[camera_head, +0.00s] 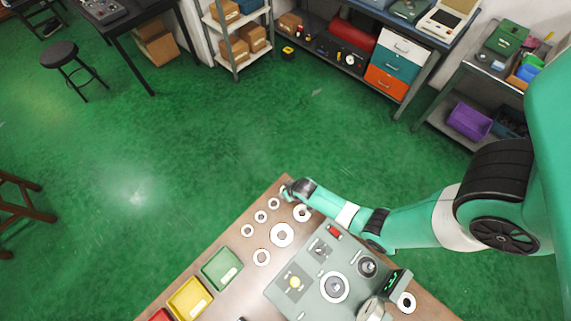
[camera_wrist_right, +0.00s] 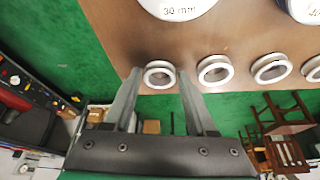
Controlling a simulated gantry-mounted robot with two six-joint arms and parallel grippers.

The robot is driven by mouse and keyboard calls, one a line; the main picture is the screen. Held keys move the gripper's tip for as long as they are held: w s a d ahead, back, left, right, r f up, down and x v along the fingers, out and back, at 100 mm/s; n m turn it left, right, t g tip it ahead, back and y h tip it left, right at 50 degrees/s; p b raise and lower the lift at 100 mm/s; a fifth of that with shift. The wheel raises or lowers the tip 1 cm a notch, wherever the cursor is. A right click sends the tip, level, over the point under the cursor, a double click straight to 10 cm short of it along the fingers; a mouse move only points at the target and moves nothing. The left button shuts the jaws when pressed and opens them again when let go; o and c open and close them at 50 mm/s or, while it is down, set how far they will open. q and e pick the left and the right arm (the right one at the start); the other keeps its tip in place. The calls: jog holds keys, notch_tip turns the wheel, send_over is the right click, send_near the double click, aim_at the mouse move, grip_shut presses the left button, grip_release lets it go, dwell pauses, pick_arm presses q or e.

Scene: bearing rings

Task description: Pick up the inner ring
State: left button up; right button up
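Several small silvery rings lie in a row near the far edge of the brown table; in the head view, one is this small ring (camera_head: 274,203). In the right wrist view, a small ring (camera_wrist_right: 147,74) sits between the fingertips of my right gripper (camera_wrist_right: 159,82), which is open with a finger on each side. I cannot tell if the fingers touch it. My right gripper (camera_head: 287,190) is at the table's far corner in the head view. Larger white rings, such as this one (camera_head: 274,243), lie nearer. No label shows which ring is the inner one. My left gripper is out of view.
Three more small rings, the nearest being this one (camera_wrist_right: 203,72), line up to the right. A large part marked 30 mm (camera_wrist_right: 180,13) lies just behind. A grey-green fixture (camera_head: 310,265) fills the table's right part. Green (camera_head: 222,268) and yellow (camera_head: 188,298) bins stand along the left edge.

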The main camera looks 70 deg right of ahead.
grip_shut()
jog(key=shift+r, duration=0.1)
jog(key=r+p, duration=0.2)
jog(key=r, duration=0.1)
jog(key=r+p, duration=0.1)
jog(key=shift+s+d+r+p, duration=0.15)
jog(key=shift+s+r+p, duration=0.2)
jog(key=s+d+r+p, duration=0.4)
jog(key=s+r+p, duration=0.3)
jog(key=s, duration=0.5)
jog(key=shift+s+r+p, duration=0.35)
jog(key=shift+r+p, duration=0.05)
jog(key=shift+r, duration=0.15)
